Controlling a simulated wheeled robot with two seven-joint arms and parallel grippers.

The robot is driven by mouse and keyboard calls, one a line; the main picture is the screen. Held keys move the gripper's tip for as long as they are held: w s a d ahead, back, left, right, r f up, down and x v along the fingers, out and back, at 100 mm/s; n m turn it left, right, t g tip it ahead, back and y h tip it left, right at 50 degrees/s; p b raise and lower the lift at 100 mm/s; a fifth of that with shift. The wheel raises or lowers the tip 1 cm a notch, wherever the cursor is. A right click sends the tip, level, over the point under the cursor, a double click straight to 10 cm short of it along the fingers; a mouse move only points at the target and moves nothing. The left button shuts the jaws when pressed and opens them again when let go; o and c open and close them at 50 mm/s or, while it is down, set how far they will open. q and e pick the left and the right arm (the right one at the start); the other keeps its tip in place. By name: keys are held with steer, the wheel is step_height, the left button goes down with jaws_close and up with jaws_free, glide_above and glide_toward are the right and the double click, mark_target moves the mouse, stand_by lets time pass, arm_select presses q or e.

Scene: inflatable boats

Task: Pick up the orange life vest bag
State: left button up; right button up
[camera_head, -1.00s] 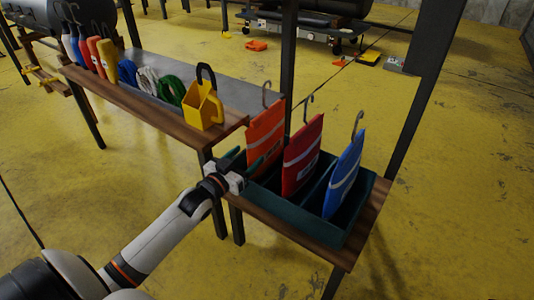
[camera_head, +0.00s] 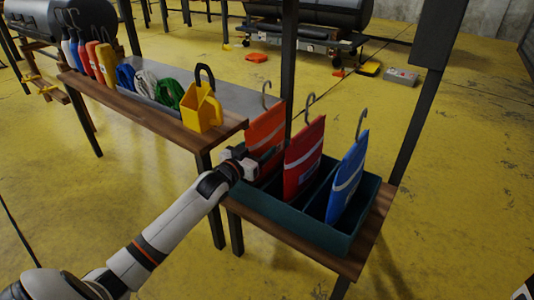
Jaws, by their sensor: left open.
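The orange life vest bag (camera_head: 266,128) stands upright in the left compartment of a dark green divided bin (camera_head: 290,219), with a grey hook on top and a pale stripe. My left gripper (camera_head: 255,162) is at the lower left side of this bag, at the bin's left end. It is open; its fingers are mostly hidden, and I cannot tell whether they touch the bag. A red bag (camera_head: 303,158) and a blue bag (camera_head: 347,178), both with hooks, stand to the right in the same bin. My right gripper is not in view.
The bin sits on a low wooden bench (camera_head: 282,236) beside dark posts. Yellow floor (camera_head: 460,190) is open at right.

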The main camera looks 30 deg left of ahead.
arm_select(q)
steer(key=c, duration=1.3)
steer(key=shift+r, duration=0.15)
